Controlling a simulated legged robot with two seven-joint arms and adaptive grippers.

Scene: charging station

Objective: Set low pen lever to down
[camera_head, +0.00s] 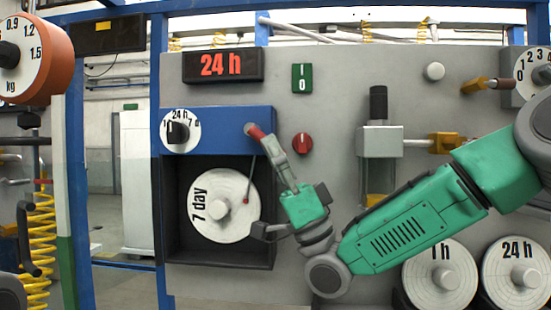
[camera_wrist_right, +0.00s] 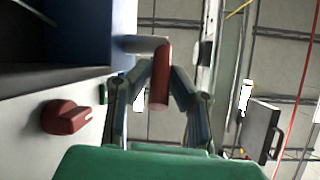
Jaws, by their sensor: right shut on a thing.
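The low pen lever has a red handle (camera_head: 255,131) at the right end of the blue panel of the chart recorder. My right gripper (camera_head: 266,142) reaches up to it from below right and is shut on the handle. In the right wrist view the red handle (camera_wrist_right: 160,80) sits between the two fingers, on a grey shank coming from the blue panel. A thin pen arm with a red tip (camera_head: 246,201) hangs in front of the white "7 day" disc (camera_head: 210,205). The fingers partly hide the lever. My left gripper is not visible.
A red rotary knob (camera_head: 303,143) is close to the right of my gripper, and shows in the wrist view (camera_wrist_right: 68,117). A 24 h display (camera_head: 222,66) and green switch (camera_head: 302,78) are above. The "1 h" (camera_head: 440,278) and "24 h" (camera_head: 516,274) discs are at lower right.

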